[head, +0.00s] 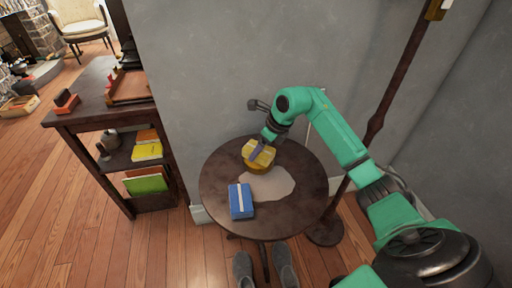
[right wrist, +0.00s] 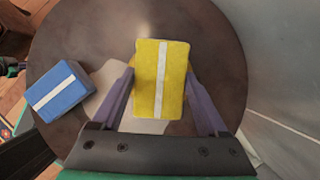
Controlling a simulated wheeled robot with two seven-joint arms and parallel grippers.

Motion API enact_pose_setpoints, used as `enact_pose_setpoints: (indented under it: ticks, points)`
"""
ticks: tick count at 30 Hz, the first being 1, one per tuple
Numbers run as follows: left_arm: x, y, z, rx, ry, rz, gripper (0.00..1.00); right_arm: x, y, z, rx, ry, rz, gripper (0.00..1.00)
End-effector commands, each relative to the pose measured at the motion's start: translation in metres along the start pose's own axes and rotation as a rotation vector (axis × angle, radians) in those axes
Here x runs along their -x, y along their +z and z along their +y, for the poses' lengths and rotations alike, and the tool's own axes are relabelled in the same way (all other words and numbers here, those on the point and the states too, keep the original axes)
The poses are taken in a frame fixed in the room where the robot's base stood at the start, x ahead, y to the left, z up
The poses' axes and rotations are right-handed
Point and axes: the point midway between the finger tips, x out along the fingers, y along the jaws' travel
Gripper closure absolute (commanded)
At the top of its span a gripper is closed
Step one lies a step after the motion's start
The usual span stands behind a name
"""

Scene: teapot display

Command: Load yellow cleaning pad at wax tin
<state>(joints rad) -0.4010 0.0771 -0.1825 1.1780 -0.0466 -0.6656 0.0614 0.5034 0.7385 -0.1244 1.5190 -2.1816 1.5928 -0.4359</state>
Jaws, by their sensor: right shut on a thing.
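The yellow cleaning pad (head: 264,150) has a pale stripe and is held between the purple fingers of my right gripper (head: 259,153). In the right wrist view the pad (right wrist: 149,80) sits between both fingers, stripe facing the camera. A round amber-yellow tin (head: 257,168), which looks like the wax tin, stands on the round table directly below the pad in the head view. Whether the pad touches it is unclear. My left gripper is not in view.
A blue pad with a white stripe (head: 241,201) lies on the dark round table (head: 304,212), front left of the tin; it also shows in the right wrist view (right wrist: 62,92). A pale irregular patch (head: 272,186) lies between. A grey wall (head: 240,80) rises behind; a dark shelf (head: 95,110) stands left.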

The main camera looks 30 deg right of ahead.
Motion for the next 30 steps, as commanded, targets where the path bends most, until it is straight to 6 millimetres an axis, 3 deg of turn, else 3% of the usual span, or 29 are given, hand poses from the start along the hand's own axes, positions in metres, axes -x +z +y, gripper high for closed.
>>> enact_pose_setpoints:
  ticks: [30]
  points:
    - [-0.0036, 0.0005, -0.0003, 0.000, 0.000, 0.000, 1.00, -0.0073, -0.0032, 0.0000, 0.000, 0.000, 0.001, 0.68]
